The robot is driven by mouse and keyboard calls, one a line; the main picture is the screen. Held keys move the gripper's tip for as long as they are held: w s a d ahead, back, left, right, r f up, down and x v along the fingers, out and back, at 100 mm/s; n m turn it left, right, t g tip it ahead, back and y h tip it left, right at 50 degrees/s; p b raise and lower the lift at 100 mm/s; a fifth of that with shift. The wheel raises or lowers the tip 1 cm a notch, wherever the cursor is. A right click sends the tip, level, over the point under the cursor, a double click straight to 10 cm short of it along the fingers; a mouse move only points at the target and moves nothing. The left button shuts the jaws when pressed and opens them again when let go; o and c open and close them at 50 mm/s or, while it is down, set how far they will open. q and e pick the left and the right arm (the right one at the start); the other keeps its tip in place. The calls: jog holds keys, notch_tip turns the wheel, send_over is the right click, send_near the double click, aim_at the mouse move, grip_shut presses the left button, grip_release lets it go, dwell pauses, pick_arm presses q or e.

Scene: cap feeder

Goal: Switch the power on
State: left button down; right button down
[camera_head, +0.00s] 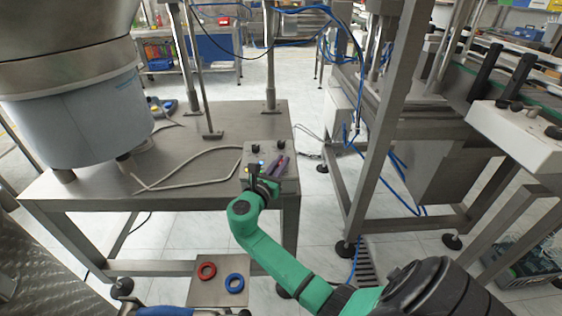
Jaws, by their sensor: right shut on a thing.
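A grey control box (287,157) stands on the right front corner of the steel table. It has two black knobs (282,144) on its back part and small lit blue and green spots near its middle. My right gripper (262,172), at the end of the green arm, is at the front left of the box. Its jaws are shut on a control of the box, which they mostly hide. I cannot tell the position of that control. My left gripper is out of view.
A large metal feeder bowl (83,110) stands on the left of the steel table (95,190). A pale cable (185,182) runs across the top to the box. A steel machine frame (375,140) stands to the right.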

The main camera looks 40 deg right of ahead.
jog(key=shift+m+g, duration=0.4)
jog(key=shift+g, duration=0.1)
jog(key=c, duration=0.9)
grip_release()
jog(key=v, duration=1.4)
jog(key=shift+a+f, duration=0.3)
